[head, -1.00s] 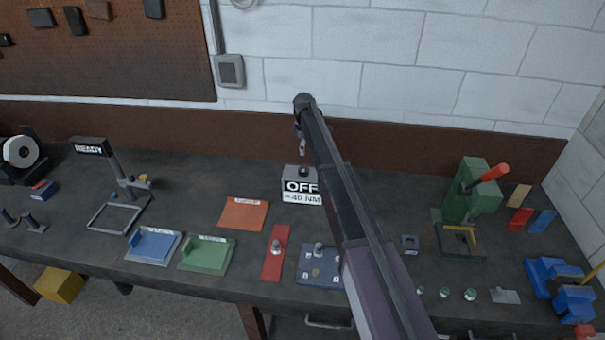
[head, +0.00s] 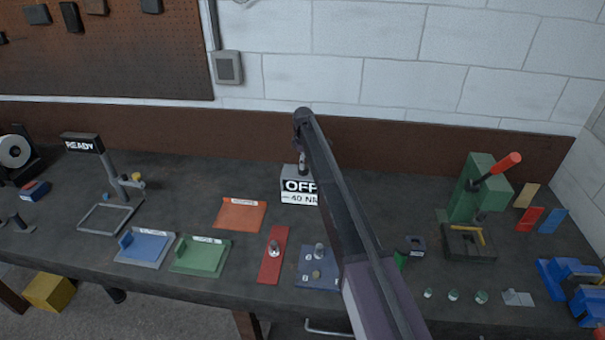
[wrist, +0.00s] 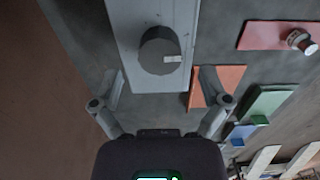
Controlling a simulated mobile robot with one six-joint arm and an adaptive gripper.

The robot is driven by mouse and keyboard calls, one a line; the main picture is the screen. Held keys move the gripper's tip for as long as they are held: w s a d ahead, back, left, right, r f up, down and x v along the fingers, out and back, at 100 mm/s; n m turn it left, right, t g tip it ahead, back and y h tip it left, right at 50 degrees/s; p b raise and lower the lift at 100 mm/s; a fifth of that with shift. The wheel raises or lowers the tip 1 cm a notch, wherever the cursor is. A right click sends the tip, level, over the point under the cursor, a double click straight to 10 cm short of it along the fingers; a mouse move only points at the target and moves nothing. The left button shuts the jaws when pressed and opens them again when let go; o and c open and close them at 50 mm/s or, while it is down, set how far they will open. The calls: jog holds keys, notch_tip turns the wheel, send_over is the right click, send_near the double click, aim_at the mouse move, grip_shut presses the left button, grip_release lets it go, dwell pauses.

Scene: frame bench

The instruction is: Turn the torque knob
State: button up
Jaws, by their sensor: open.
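The torque knob (wrist: 160,50) is a dark round knob with a pale mark on its right side, on top of a light grey box (wrist: 125,15). In the head view the box (head: 299,198) reads "OFF" and "40 NM", and its right part is behind my arm. My gripper (wrist: 161,80) is open and empty. In the wrist view its fingertips are spread wider than the knob, and the knob lies ahead of them. In the head view my gripper (head: 303,164) is low over the box and covers the knob.
An orange mat (head: 240,215), a red plate (head: 272,255) and a blue plate with fittings (head: 312,267) lie in front of the box. A green press (head: 478,190) stands to the right. The brown back ledge (head: 240,135) runs behind.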

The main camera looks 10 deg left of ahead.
jog(key=shift+f+b, duration=1.45)
jog(key=shift+f, duration=0.3)
jog(key=c, duration=1.1)
